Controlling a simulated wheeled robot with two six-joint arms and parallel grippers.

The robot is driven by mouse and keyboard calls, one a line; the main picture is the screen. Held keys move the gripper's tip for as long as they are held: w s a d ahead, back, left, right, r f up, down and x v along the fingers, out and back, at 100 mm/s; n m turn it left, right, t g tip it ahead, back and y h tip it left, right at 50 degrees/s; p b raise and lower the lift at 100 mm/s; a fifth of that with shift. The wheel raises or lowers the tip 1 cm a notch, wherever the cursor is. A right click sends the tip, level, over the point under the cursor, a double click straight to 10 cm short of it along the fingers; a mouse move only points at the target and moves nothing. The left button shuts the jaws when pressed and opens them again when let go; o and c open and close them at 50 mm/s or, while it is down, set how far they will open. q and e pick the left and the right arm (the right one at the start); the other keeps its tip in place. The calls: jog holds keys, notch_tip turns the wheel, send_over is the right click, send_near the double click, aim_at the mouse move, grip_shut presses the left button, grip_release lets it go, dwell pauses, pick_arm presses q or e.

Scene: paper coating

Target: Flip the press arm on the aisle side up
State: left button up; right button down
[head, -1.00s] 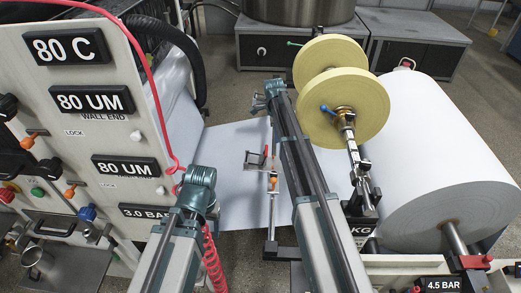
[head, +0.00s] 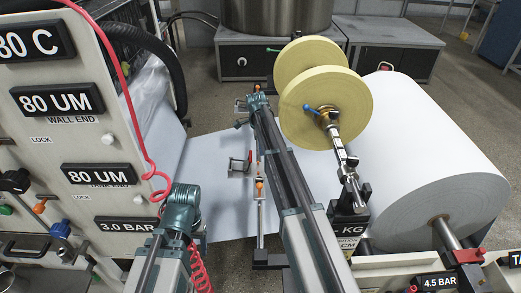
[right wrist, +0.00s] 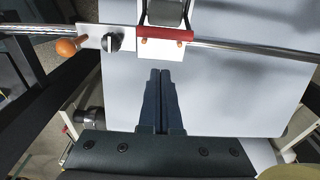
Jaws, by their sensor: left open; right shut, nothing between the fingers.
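The press arm (head: 239,164) is a small grey bracket with a red part, beside a thin metal rod over the white paper web. In the right wrist view its red strip (right wrist: 165,35) sits across a white block on the rod, with a dark forked piece beyond it. I cannot tell whether it is up or down. My right gripper (right wrist: 160,72) is shut and empty, its tips short of the red strip and apart from it. In the head view it is largely hidden behind its wrist. My left gripper (head: 180,215) is near the panel, its fingers mostly hidden.
The labelled panel (head: 110,145) with a red hose stands left. Yellow reels (head: 325,105) and a large white paper roll (head: 440,160) stand right. The white web (head: 205,185) lies below.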

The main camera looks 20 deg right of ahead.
jog(key=f+b, duration=0.4)
jog(key=f, duration=0.1)
jog(key=shift+d+f, duration=0.2)
jog(key=shift+f, duration=0.1)
jog(key=shift+w+a+r+p, duration=0.2)
jog(key=shift+a+r+p, duration=0.3)
jog(key=shift+a+r, duration=0.15)
jog(key=shift+w+a+r+p, duration=0.15)
jog(key=shift+a+r+p, duration=0.35)
jog(key=shift+a+r, duration=0.1)
pick_arm(q)
notch_tip(320, 180, down, 3)
pick_arm(e)
jog(key=shift+a+r, duration=0.1)
jog(key=shift+a, duration=0.25)
pick_arm(q)
jog(key=shift+r, duration=0.1)
pick_arm(e)
jog(key=shift+w+r, duration=0.1)
